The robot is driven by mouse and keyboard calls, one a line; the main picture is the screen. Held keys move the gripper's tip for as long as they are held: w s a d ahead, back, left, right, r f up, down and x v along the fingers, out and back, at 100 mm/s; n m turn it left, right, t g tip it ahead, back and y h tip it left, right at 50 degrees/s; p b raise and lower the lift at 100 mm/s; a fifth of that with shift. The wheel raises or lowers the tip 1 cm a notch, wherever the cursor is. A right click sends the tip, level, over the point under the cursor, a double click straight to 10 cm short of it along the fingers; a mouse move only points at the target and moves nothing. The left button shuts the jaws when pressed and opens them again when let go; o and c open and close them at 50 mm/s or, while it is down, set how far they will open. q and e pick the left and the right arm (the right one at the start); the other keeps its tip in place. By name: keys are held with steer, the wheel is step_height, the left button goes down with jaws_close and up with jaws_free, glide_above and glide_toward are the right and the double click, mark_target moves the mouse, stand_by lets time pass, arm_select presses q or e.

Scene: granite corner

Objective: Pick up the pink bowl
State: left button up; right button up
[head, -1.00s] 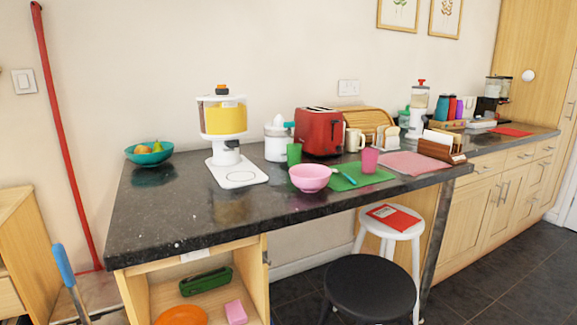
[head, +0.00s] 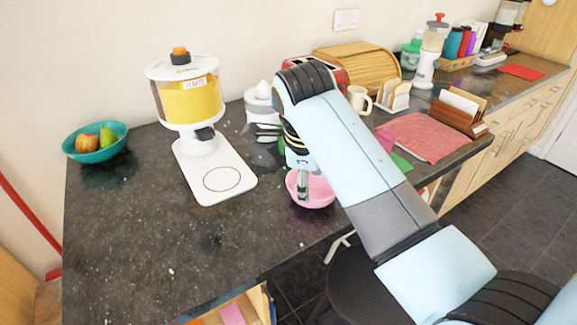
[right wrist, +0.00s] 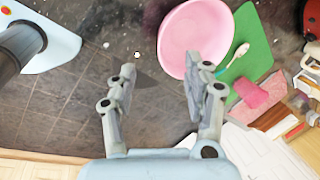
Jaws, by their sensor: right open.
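The pink bowl (head: 320,192) stands upright on the dark granite counter near its front edge; my right gripper partly hides it in the head view. In the right wrist view the bowl (right wrist: 190,38) is at the top, just beyond the fingertips, and looks empty. My right gripper (head: 302,188) is at the left part of the bowl in the head view. In the right wrist view its two fingers (right wrist: 160,66) are apart with nothing between them; the right finger overlaps the bowl's near rim. I cannot tell whether it touches. My left gripper is not in view.
A green mat (right wrist: 252,45) with a spoon-like utensil and a pink cup (right wrist: 252,93) are close to the bowl. A yellow-filled dispenser (head: 190,105) stands left, and a teal fruit bowl (head: 88,153) farther left. The front left counter is clear.

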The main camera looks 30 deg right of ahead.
mark_target(310, 201)
steer(key=x, duration=0.4)
steer(key=shift+w+d+f, duration=0.25)
steer(key=shift+w+f, duration=0.1)
steer(key=shift+f, duration=0.25)
steer(key=shift+d+p+x, duration=0.15)
steer(key=shift+p+x, duration=0.15)
steer(key=shift+x, duration=0.85)
steer(key=shift+d+p+x, duration=0.15)
steer(key=shift+p+x, duration=0.15)
steer(key=shift+x, duration=0.9)
steer(key=shift+s, duration=0.1)
jaws_close()
